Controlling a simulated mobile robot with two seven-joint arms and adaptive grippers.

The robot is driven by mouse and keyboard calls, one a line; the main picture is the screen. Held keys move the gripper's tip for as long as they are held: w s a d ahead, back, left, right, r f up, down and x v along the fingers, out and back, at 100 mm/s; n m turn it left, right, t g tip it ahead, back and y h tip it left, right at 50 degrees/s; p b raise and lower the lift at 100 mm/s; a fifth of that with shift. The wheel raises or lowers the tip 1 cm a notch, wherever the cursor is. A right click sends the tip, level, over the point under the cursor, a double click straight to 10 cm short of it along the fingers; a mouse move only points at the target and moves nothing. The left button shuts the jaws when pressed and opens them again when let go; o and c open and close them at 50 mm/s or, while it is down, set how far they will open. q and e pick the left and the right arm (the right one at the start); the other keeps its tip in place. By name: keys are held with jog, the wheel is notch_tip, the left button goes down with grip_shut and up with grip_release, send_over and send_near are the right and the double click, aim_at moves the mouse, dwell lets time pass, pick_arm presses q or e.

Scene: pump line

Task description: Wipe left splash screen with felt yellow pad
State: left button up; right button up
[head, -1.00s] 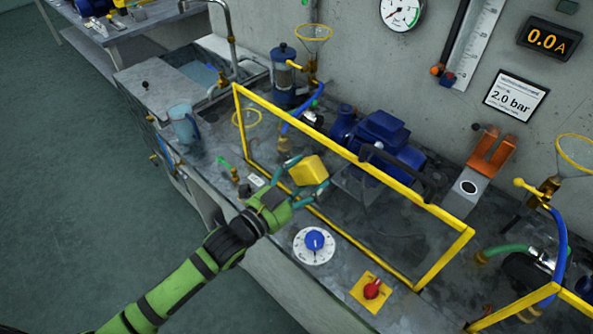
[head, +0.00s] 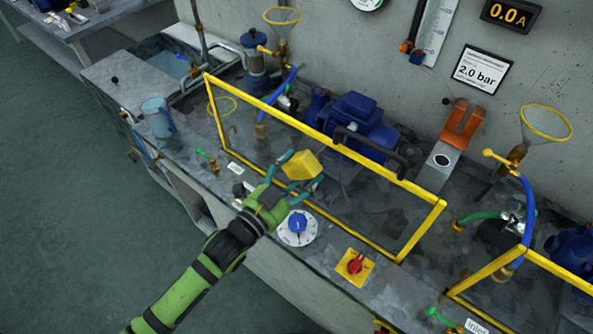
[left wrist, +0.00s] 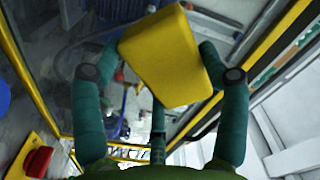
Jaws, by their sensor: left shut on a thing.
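The left splash screen (head: 441,207) is a clear pane in a yellow frame, standing along the front of the bench before the blue pump; its frame also shows in the left wrist view (left wrist: 28,72). My left gripper (head: 301,172) is shut on the yellow felt pad (head: 302,162), in front of the pane's left half. In the left wrist view the pad (left wrist: 168,58) sits tilted between the teal fingers (left wrist: 160,75), with the pane close behind it. I cannot tell whether the pad touches the pane. My right gripper is not in view.
A blue dial (head: 298,226) and a red knob on a yellow plate (head: 355,263) lie on the bench's front edge. A jug (head: 157,117) stands left. Another yellow-framed screen (head: 480,275) is at lower right. The floor at left is clear.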

aim_at(284, 166)
pick_arm(q)
jog(key=shift+w+a, duration=0.55)
jog(key=shift+a, duration=0.25)
jog(key=shift+w+a, duration=0.5)
jog(key=shift+a, duration=0.3)
jog(key=shift+w+a, duration=0.55)
jog(key=shift+a, duration=0.2)
jog(key=shift+w+a, duration=0.5)
jog(key=shift+a, duration=0.25)
jog(key=shift+s+a+p, duration=0.35)
jog(key=shift+s, duration=0.15)
jog(key=shift+p+v, duration=0.8)
jog(key=shift+v, duration=1.5)
jog(key=shift+s, duration=0.1)
